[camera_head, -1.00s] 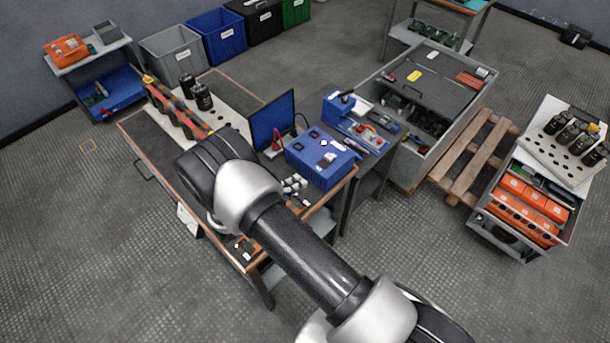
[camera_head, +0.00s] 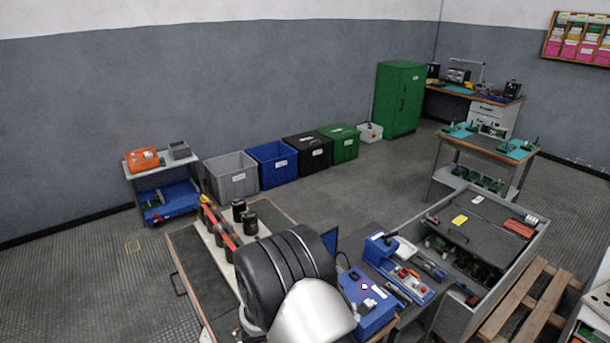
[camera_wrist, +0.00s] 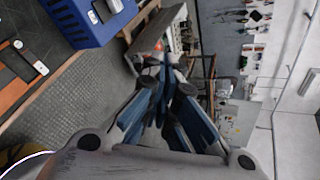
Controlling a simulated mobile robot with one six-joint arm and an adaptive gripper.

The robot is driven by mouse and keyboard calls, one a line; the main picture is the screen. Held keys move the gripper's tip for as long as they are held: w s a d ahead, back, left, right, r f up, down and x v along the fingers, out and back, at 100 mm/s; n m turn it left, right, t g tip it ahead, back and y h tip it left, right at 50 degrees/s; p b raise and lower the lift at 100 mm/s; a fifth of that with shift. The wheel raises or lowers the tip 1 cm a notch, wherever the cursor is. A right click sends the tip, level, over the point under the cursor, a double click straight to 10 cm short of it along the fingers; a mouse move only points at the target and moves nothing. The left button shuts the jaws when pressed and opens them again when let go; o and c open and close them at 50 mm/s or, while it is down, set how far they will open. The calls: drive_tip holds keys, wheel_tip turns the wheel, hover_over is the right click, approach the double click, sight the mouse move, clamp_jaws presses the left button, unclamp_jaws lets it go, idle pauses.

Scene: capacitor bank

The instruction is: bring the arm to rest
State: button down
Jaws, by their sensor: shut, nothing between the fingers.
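My gripper (camera_wrist: 160,112) shows in the wrist view, with its dark blue fingers drawn together and nothing between them. It points out over the room, and no object touches the fingertips. In the head view, my arm's dark, rounded joint and pale link rise in front of the workbench (camera_head: 197,268); the gripper itself is not visible there.
Black cylinders (camera_head: 244,213) stand on the workbench at the left. A grey open cabinet (camera_head: 520,250) and a wooden pallet (camera_head: 520,308) are to the right. Grey (camera_head: 231,177), blue (camera_head: 272,166), black and green bins line the wall. The floor behind the bench is clear.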

drive_tip(key=s+d+r+m+g+y, duration=0.2)
drive_tip(key=s+d+r+m, duration=0.3)
drive_tip(key=r+m, duration=0.4)
drive_tip(key=s+d+r+m+g+y, duration=0.2)
drive_tip(key=s+r+m+g+y, duration=0.1)
drive_tip(key=s+r+m, duration=0.55)
drive_tip(key=s+a+r+m+t+y, duration=0.2)
drive_tip(key=s+r+m+y, duration=0.1)
drive_tip(key=s+m, duration=0.4)
drive_tip(key=s+a+r+m+t+y, duration=0.2)
drive_tip(key=s+r+m+y, duration=0.2)
drive_tip(key=s+m, duration=0.3)
drive_tip(key=r+m, duration=0.1)
drive_tip(key=m, duration=0.3)
